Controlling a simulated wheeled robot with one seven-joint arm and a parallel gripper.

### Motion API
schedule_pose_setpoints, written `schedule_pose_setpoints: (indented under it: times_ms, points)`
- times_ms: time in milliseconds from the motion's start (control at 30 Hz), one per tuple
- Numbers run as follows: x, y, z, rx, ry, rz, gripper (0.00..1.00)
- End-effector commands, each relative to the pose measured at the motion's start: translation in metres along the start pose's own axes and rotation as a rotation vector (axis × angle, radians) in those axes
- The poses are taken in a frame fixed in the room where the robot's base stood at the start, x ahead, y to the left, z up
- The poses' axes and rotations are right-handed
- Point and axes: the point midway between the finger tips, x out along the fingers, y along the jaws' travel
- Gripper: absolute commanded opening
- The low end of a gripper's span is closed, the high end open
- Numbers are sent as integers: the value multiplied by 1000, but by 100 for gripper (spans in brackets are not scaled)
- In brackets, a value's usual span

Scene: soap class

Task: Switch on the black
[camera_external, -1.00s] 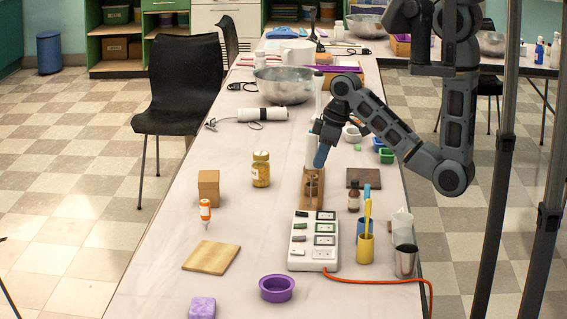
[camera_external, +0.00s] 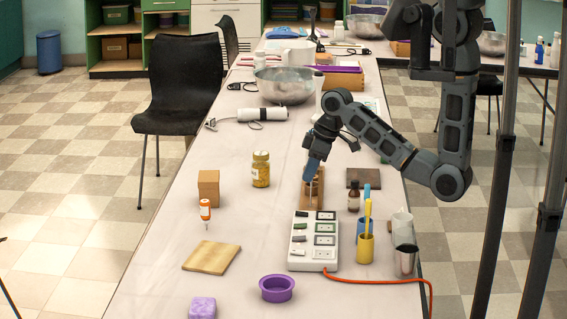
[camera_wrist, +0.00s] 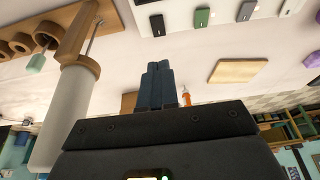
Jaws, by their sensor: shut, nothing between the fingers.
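A white power strip (camera_external: 298,263) lies on the table, with a column of switches on its left and sockets on its right. My gripper (camera_external: 309,182) is shut and empty, pointing down just beyond the strip's far end. Its fingers (camera_wrist: 158,66) are together.
A wooden holder (camera_external: 305,201) stands just beyond the strip, beside my fingers. Blue and yellow cups (camera_external: 365,249) and a metal cup (camera_external: 405,261) stand to the right. An orange cord (camera_external: 380,281) runs right. A purple bowl (camera_external: 277,290) lies nearer the camera.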

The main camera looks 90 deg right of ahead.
Motion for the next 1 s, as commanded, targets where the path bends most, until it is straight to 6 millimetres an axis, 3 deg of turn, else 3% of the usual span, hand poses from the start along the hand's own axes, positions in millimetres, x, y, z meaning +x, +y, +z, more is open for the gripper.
schedule_pose_setpoints:
  times_ms: [300, 500, 1000]
  points:
    - [61, 0, 2, 2, -3, -2, 0]
    - [85, 0, 7, 1, -2, -1, 0]
    - [93, 0, 9, 0, 0, 0, 0]
